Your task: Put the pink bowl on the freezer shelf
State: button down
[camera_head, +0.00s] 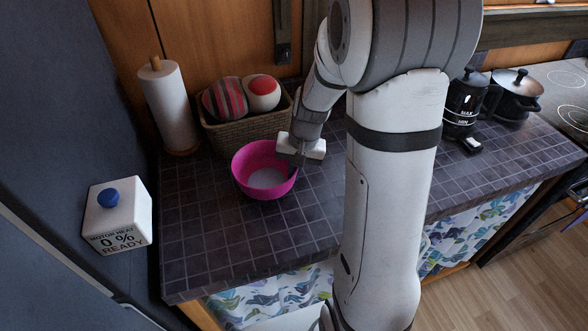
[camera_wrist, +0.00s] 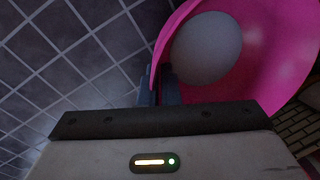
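The pink bowl (camera_head: 264,184) is upright on the dark tiled counter, in front of the basket. Its inside has a pale round bottom. My gripper (camera_head: 298,160) reaches down at the bowl's right rim. In the wrist view the bowl (camera_wrist: 275,70) fills the upper right. There the two dark fingers of my gripper (camera_wrist: 160,86) are close together, one on each side of the rim, and look shut on the bowl's wall. The fingertips are partly hidden. I see no freezer shelf in either view.
A wicker basket (camera_head: 228,137) with two balls and a paper towel roll (camera_head: 169,106) stand behind the bowl. A white box with a blue knob (camera_head: 117,217) is at left. A black pot (camera_head: 515,95) and a dark jug (camera_head: 464,107) are at right. The counter front is clear.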

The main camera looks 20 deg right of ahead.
jog(key=shift+f, duration=0.2)
jog(key=c, duration=1.6)
grip_release()
jog(key=shift+r, duration=0.1)
jog(key=shift+c, duration=0.2)
